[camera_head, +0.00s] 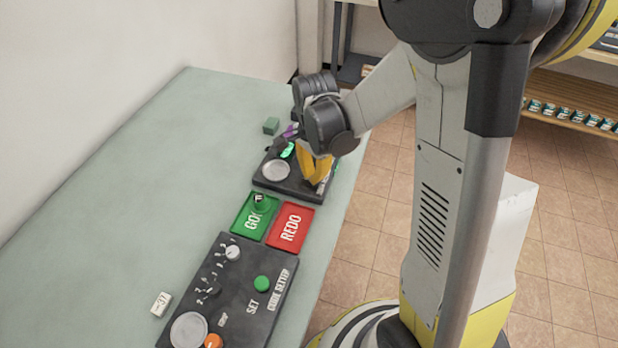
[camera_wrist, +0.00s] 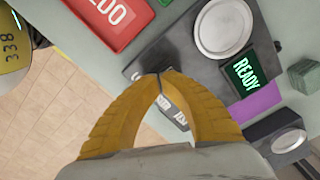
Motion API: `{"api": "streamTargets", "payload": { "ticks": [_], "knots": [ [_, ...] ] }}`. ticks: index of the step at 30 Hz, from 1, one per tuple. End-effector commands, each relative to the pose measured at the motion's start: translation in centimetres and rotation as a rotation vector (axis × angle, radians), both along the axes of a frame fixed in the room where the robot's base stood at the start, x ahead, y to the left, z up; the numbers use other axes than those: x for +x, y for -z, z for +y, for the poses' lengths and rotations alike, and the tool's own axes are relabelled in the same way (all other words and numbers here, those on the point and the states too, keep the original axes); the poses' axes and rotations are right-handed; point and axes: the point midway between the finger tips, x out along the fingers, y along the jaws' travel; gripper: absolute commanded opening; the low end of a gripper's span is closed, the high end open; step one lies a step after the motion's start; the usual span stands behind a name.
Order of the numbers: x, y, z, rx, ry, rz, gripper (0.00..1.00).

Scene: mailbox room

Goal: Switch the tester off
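The tester (camera_head: 262,183) is a dark panel near the table's right edge. It has a round silver plate (camera_head: 275,170) and a lit green screen (camera_head: 288,150). In the wrist view the tester (camera_wrist: 185,62) shows the silver plate (camera_wrist: 222,27) and the screen (camera_wrist: 241,74), which reads READY. My gripper (camera_wrist: 160,74) has yellow fingers whose tips meet over the panel's label edge. In the head view my gripper (camera_head: 315,178) is over the tester's right side. The fingers partly cover the white lettering, and no switch can be made out. Contact with the panel cannot be told.
A green GO tray (camera_head: 241,224) holding a small green object (camera_head: 260,204) and a red REDO tray (camera_head: 290,226) lie nearer. The code setter panel (camera_head: 232,290) is at the front, beside a white tag (camera_head: 161,304). A green block (camera_head: 271,126) stands beyond. The table's left is clear.

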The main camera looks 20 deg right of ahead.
Motion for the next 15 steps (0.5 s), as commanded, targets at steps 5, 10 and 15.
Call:
{"api": "streamTargets", "payload": {
  "ticks": [5, 10, 15],
  "knots": [
    [0.0, 0.34, 0.0, 0.0, 0.0, 0.0, 0.0],
    [0.01, 0.59, 0.0, 0.0, 0.0, 0.0, 0.0],
    [0.0, 0.34, 0.01, 0.0, 0.0, 0.0, 0.0]
  ]
}}
